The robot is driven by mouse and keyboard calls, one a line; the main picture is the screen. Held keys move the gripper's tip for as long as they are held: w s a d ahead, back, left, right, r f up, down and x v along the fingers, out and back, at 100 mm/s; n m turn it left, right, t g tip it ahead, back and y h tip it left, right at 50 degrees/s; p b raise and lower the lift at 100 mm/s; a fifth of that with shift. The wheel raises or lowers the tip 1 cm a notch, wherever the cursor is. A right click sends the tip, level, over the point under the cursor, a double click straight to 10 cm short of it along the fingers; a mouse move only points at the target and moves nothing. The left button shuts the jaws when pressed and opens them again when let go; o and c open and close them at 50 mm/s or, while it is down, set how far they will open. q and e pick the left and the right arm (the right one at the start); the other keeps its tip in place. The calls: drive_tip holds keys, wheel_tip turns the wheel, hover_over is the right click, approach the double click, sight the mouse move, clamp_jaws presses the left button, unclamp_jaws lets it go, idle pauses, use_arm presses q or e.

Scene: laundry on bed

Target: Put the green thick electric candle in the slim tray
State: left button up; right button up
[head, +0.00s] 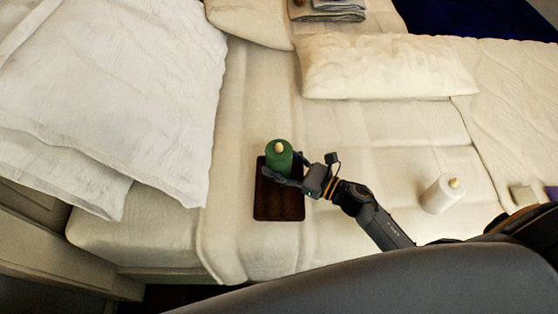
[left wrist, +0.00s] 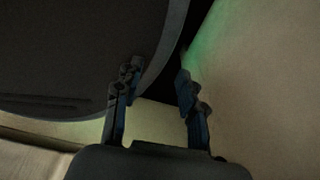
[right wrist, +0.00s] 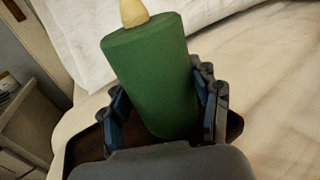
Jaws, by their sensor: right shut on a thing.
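The green thick electric candle (head: 278,157) stands upright over the far end of the dark brown slim tray (head: 279,205) on the bed. My right gripper (head: 290,172) is shut on the candle from the right side. In the right wrist view the candle (right wrist: 155,80) fills the space between the fingers (right wrist: 165,105), with the tray (right wrist: 88,148) behind and below it. I cannot tell whether the candle's base touches the tray. My left gripper (left wrist: 158,85) shows only in the left wrist view, with its fingers apart and nothing between them.
A white candle (head: 441,194) stands on the bed to the right. Large white pillows (head: 110,90) lie to the left, and another pillow (head: 385,66) at the back. Small blocks (head: 523,196) lie at the far right. The sheet in front of the tray is clear up to the bed's edge.

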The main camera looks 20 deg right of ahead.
sight(290, 168)
drive_tip(key=shift+f, duration=0.15)
drive_tip(key=o, duration=1.3)
drive_tip(key=shift+c, duration=0.2)
drive_tip(key=shift+r, duration=0.3)
drive_tip(key=v, duration=0.2)
drive_tip(key=b+v, duration=0.1)
drive_tip(key=v, duration=0.3)
drive_tip(key=shift+s+d+f, duration=0.25)
drive_tip(key=shift+s+d+r, duration=0.1)
drive_tip(key=shift+s+d, duration=0.2)
